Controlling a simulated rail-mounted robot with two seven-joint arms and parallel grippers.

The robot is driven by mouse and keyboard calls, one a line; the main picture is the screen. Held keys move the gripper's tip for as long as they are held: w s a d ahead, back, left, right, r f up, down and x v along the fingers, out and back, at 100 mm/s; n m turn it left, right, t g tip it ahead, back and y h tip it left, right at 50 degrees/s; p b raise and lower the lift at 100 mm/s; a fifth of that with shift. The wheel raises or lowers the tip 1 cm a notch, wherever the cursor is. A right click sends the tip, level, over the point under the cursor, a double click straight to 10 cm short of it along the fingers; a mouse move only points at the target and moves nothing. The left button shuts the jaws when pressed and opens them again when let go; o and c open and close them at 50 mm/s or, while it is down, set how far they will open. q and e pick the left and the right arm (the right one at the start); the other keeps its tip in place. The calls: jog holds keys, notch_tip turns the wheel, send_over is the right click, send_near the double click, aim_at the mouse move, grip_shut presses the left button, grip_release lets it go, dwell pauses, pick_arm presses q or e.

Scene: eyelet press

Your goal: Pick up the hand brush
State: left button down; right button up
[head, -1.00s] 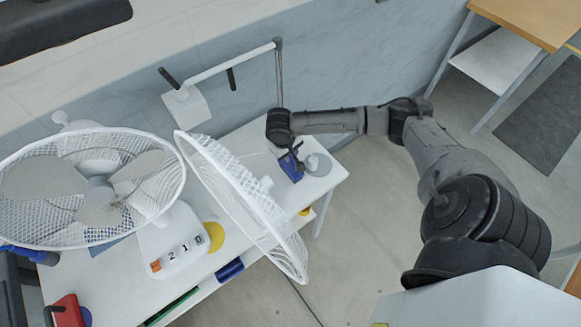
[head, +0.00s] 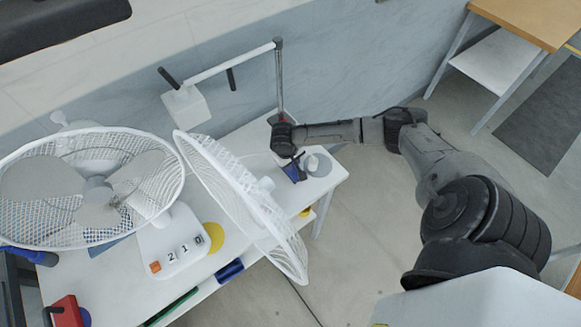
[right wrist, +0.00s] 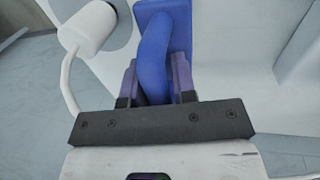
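The hand brush (right wrist: 168,48) shows in the right wrist view as a blue body with a curved blue handle. In the head view it is a small blue patch (head: 293,173) at the right end of the white table, partly hidden by my right gripper (head: 291,156). In the right wrist view the two fingers of my right gripper (right wrist: 154,80) stand on either side of the handle. I cannot tell whether they press on it. My left gripper is not in view.
A white cylinder (right wrist: 88,27) is close left of the brush in the right wrist view.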

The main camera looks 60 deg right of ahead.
grip_shut()
notch_tip(320, 180, up, 18)
jog(key=p, duration=0.1)
dwell(0.7)
